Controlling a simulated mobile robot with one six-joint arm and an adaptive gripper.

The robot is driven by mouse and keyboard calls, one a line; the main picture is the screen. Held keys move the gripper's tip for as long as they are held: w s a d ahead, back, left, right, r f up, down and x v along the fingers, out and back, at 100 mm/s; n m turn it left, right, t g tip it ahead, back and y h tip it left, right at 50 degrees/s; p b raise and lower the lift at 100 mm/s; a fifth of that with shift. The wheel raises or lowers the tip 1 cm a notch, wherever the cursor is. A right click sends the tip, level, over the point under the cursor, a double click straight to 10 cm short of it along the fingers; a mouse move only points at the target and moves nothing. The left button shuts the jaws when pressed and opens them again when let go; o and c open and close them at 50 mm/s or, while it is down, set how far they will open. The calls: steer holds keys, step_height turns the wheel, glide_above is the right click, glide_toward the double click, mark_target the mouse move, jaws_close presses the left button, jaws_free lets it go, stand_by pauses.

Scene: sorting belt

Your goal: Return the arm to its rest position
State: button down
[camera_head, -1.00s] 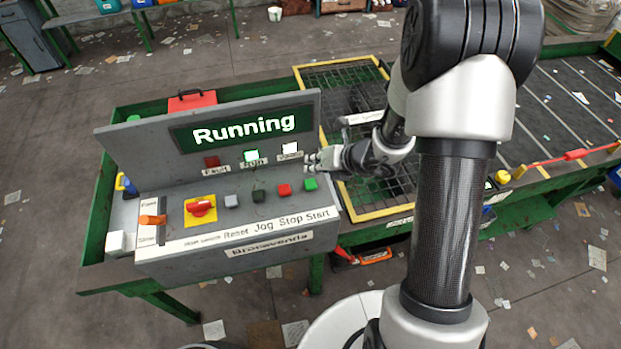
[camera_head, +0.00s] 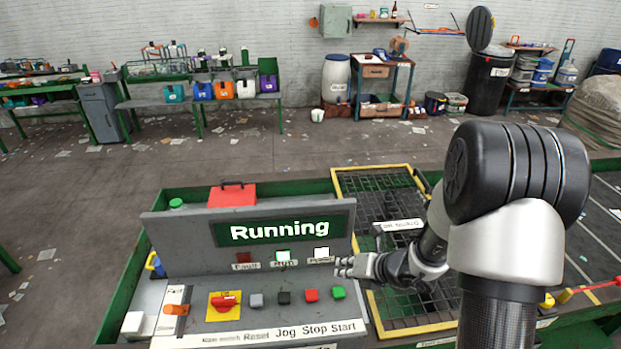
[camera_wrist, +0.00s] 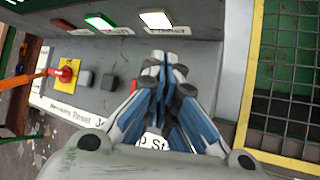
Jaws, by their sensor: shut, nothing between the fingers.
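My gripper (camera_head: 358,268) is shut and empty, at the right end of the control panel (camera_head: 190,255). In the wrist view the closed fingers of my gripper (camera_wrist: 168,75) hide part of the button row below the lamps. The panel's screen (camera_head: 282,230) reads "Running". The run lamp (camera_head: 283,256) glows green and the power lamp (camera_head: 321,253) glows white; the fault lamp (camera_head: 243,258) is dark red. The green Start button (camera_head: 338,292) lies just below my gripper in the head view, next to the red Stop button (camera_head: 311,295).
A yellow-framed mesh grate (camera_head: 395,200) lies right of the panel, under my arm. A red box (camera_head: 232,195) stands behind the panel. A red switch on a yellow plate (camera_head: 224,306) and an orange lever (camera_head: 176,309) are at the left. Open floor lies behind the bench.

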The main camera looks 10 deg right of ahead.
steer(key=s+a+r+n+g+y+b, duration=0.1)
steer(key=s+a+r+n+g+b, duration=0.1)
steer(key=s+a+r+n+b, duration=0.65)
steer(key=s+a+f+n+g+b, duration=0.15)
steer(key=s+n, duration=0.35)
steer(key=n, duration=0.8)
steer(key=s+d+f+n+h+b, duration=0.2)
steer(key=s+d+n+h+b, duration=0.4)
steer(key=s+n, duration=0.8)
steer(key=d+n+b, duration=0.2)
steer(key=d, duration=0.1)
steer(key=shift+s+f+t, duration=0.25)
steer(key=shift+s+t, duration=0.05)
steer(key=shift+t, duration=0.05)
steer(key=shift+d, duration=0.1)
